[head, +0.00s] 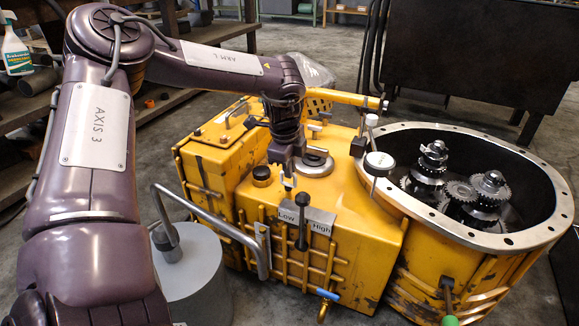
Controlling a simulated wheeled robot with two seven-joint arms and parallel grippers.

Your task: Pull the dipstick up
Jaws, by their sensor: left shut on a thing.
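My left gripper (287,172) hangs down over the top of the yellow transmission housing (345,225), just behind the Low/High shift plate. Its jaws are shut on a small, slim piece, which I take to be the dipstick (289,183). Only a pale bit of it shows at the fingertips, and the jaws hide the rest. I cannot tell how far it stands out of the housing. My right gripper is not in view.
A black-knobbed lever (301,205) stands close in front of the gripper. A round-topped fitting (378,163) rises to the right, beside the open bell housing (545,200) with gears inside. A grey cylinder (195,275) with a bent metal handle stands at left.

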